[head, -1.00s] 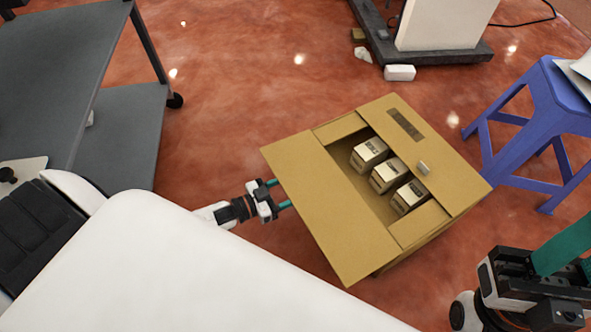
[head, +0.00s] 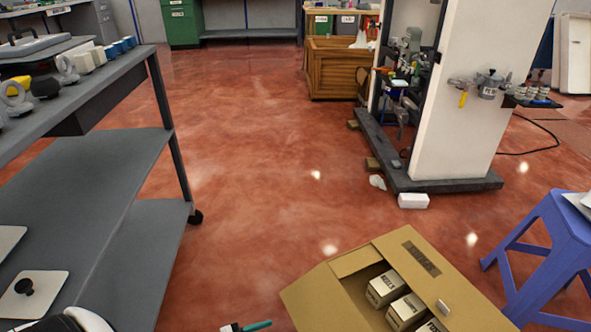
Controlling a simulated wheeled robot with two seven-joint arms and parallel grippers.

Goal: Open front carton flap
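The open cardboard carton (head: 454,305) stands on the floor at the bottom of the head view, cut off by the lower edge. One flap (head: 322,302) is spread outward on its left side, and another panel with a dark slot (head: 420,258) lies at its right. Small labelled boxes (head: 384,288) sit inside. My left gripper (head: 254,327) barely shows at the bottom edge, left of the flap; one teal fingertip is visible and the rest is cut off. My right gripper is out of the frame.
A grey shelf cart (head: 110,165) stands at the left. A blue stool (head: 550,245) is right of the carton. A white column on a dark base (head: 445,180) stands behind, with a white block (head: 413,201) on the floor before it. Open red floor lies between.

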